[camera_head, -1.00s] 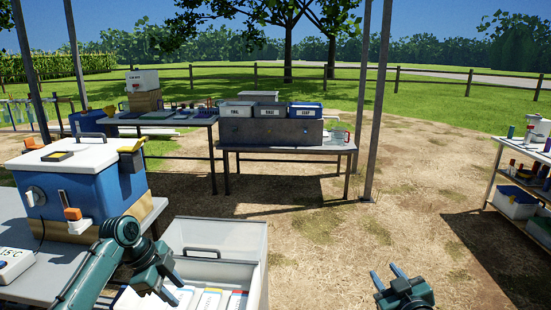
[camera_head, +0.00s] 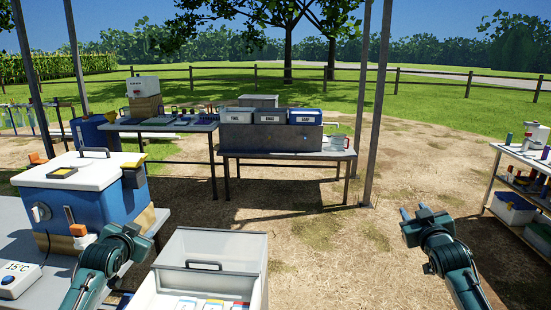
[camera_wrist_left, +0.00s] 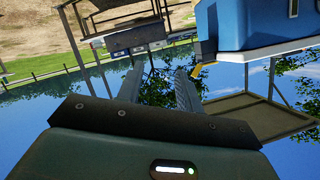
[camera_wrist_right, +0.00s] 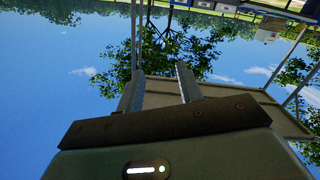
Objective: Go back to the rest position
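My left gripper (camera_wrist_left: 158,84) shows two separated fingers with nothing between them in the left wrist view. In the head view my left arm (camera_head: 104,256) comes up from the bottom left, in front of the blue cooler box, and its fingers are hard to make out. My right gripper (camera_head: 414,212) is raised over the bare ground at the right in the head view, fingers pointing up and apart. In the right wrist view my right gripper (camera_wrist_right: 159,82) is also open and empty.
A blue cooler box (camera_head: 85,200) with a white lid stands on the left table. A clear-sided bin (camera_head: 215,245) stands beside my left arm. Labelled boxes (camera_head: 270,117) sit on the back table. A shelf (camera_head: 520,170) stands at right. Open ground lies in the middle.

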